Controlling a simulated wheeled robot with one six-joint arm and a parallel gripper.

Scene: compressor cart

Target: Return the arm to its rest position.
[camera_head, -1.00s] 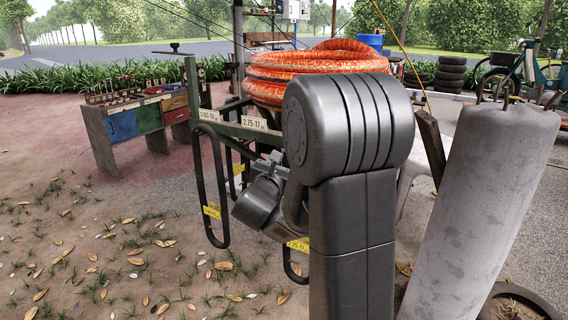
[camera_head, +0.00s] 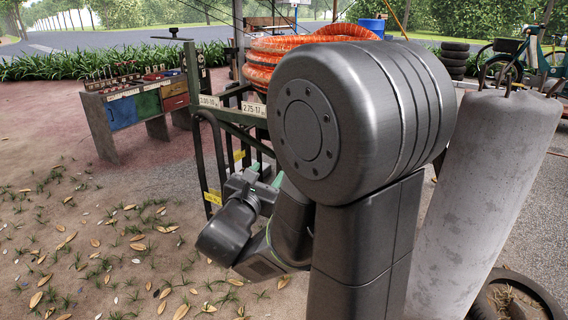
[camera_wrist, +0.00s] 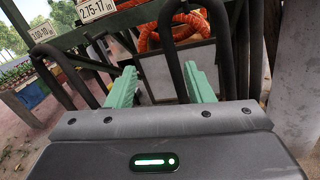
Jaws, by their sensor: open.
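In the head view my gripper (camera_head: 264,180) is small, beyond my bent arm, and points toward the cart. My large dark arm joint fills the middle of the head view and hides part of the cart. The green-framed cart (camera_head: 190,95) stands beyond, with black inner tubes (camera_head: 200,150) hanging from its rail. The tubes also hang near both fingers in the wrist view (camera_wrist: 66,75); whether they touch cannot be told.
An orange hose coil (camera_head: 262,62) lies on the cart. A leaning concrete post (camera_head: 480,170) stands close on the right, with a tyre (camera_head: 520,295) at its foot. A bench with coloured drawers (camera_head: 122,112) stands at left. The leaf-strewn ground at front left is clear.

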